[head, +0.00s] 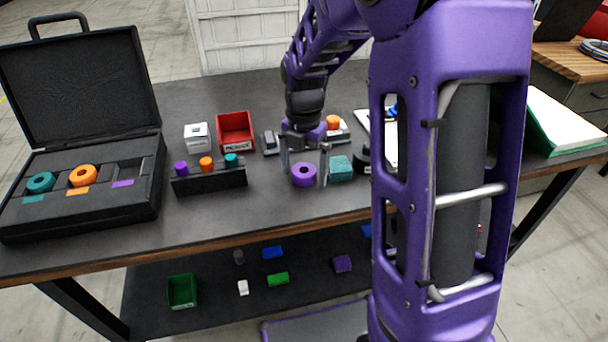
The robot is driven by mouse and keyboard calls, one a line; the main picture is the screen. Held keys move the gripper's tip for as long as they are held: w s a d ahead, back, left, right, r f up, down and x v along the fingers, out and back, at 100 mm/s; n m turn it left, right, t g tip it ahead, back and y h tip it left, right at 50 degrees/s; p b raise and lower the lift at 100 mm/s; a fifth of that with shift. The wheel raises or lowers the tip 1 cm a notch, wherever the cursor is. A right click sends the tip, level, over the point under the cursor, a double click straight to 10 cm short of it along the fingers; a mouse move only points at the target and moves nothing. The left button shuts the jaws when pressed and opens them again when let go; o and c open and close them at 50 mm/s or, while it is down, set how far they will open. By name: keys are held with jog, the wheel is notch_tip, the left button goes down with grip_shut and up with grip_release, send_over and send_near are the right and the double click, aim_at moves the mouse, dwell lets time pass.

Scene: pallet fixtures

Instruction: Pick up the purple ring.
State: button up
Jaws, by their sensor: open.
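The purple ring (303,175) lies on the dark tabletop near the middle of the table, its hole facing up. My gripper (304,178) points down over it, with one finger to the left of the ring and the other to its right. The fingers are apart; I cannot tell from this view how low the tips are or whether they touch the ring. A black case (75,205) stands open at the left with a teal ring (40,182) and an orange ring (82,176) in it; a slot beside a purple label (122,184) is empty.
A teal block (341,165) sits close to the right of my gripper. A black rack (209,182) with purple, orange and teal pegs stands to the left. Behind it are a red bin (235,132) and a white box (197,137). The front table strip is clear.

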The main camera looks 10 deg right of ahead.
jog(key=shift+c, duration=0.3)
jog(key=shift+r, duration=0.15)
jog(key=c, duration=1.5)
